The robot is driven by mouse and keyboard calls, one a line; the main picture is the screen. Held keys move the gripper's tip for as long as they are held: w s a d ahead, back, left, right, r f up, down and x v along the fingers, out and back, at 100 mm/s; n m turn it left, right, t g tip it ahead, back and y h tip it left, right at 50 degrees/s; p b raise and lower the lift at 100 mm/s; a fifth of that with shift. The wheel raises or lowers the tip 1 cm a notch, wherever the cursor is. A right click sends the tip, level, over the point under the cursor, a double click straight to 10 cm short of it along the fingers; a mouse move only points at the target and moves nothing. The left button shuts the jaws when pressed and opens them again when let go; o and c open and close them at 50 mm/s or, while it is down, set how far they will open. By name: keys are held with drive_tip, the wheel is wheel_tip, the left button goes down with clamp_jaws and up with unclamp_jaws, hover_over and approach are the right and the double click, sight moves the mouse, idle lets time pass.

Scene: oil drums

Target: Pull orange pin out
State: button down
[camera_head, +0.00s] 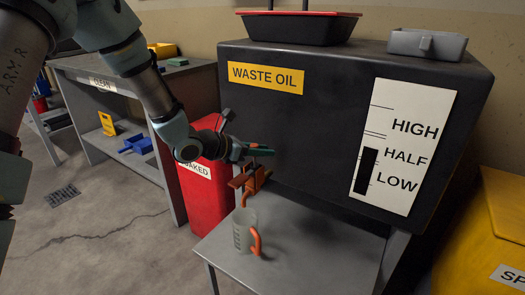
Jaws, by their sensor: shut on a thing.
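My gripper (262,150) is in front of the black waste oil tank (315,122), just above the orange-brown tap (255,180) on its front. Its green-tipped fingers are shut on a small orange piece (257,147), which I take to be the pin; it is mostly hidden between the fingers. I cannot tell whether the pin still sits in the tap. A clear measuring jug (243,232) with an orange handle stands upright below the tap.
The jug stands on a grey metal stand (310,262). A red bin (205,190) is close behind my arm on the left. A yellow container (485,235) is at the right. A workbench (130,120) is at the back left. A black tray (298,27) and a grey box (427,44) sit on the tank.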

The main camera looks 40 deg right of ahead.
drive_tip(key=shift+r+p, duration=1.5)
drive_tip(key=shift+r, duration=1.5)
